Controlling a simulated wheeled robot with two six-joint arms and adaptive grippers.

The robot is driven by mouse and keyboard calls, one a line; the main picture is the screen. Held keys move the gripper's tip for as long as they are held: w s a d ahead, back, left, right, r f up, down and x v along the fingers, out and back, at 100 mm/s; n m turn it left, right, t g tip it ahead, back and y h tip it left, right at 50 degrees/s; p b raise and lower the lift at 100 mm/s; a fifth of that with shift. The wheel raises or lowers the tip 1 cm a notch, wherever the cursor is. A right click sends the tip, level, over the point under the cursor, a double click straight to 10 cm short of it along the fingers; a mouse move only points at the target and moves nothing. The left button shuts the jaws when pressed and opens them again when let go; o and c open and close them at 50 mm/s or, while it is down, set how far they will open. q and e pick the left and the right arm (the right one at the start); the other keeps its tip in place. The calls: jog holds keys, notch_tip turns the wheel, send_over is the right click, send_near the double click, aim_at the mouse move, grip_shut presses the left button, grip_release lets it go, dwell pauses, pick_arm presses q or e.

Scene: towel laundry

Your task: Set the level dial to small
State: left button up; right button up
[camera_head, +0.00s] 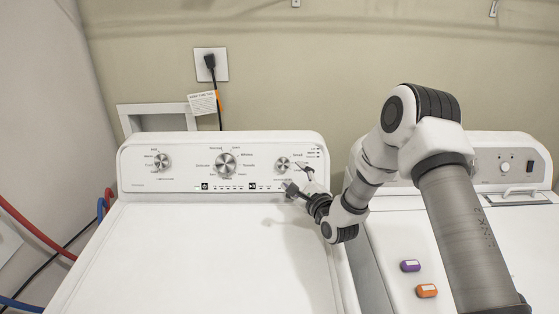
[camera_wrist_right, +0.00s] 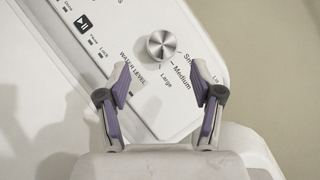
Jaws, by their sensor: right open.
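The level dial (camera_wrist_right: 161,44) is a round silver knob on the white washer panel. The words Small, Medium, Large and WATER LEVEL are printed around it; I cannot tell which one it points to. It also shows in the head view (camera_head: 282,163) as the right-hand knob. My right gripper (camera_wrist_right: 163,80) is open and empty. In the wrist view its two purple-padded fingers stand apart, with the dial just past the tips and centred roughly between them. In the head view the right gripper (camera_head: 298,180) is close to the panel beside the dial. My left gripper is not in view.
The washer panel (camera_head: 190,183) has a middle knob (camera_head: 226,163) and a left knob (camera_head: 162,161). A second machine (camera_head: 505,150) stands at right, with a purple box (camera_head: 410,266) and an orange box (camera_head: 427,291) on its top. The washer lid (camera_head: 180,260) is clear.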

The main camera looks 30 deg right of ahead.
aim_at(285, 167)
jog(key=shift+w+a+r+p, duration=0.1)
jog(key=shift+w+r+p, duration=0.45)
jog(key=shift+w, duration=0.55)
jog(key=w, duration=0.1)
jog(key=w+f, duration=0.1)
jog(key=w, duration=0.1)
jog(key=shift+w, duration=0.1)
jog(key=shift+w+f, duration=0.1)
jog(key=shift+w, duration=0.2)
jog(key=shift+s+r, duration=0.2)
jog(key=shift+s, duration=0.05)
jog(key=shift+s+r, duration=0.1)
jog(key=c, duration=0.5)
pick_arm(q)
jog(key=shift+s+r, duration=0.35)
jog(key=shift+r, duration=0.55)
pick_arm(e)
jog(key=c, duration=0.7)
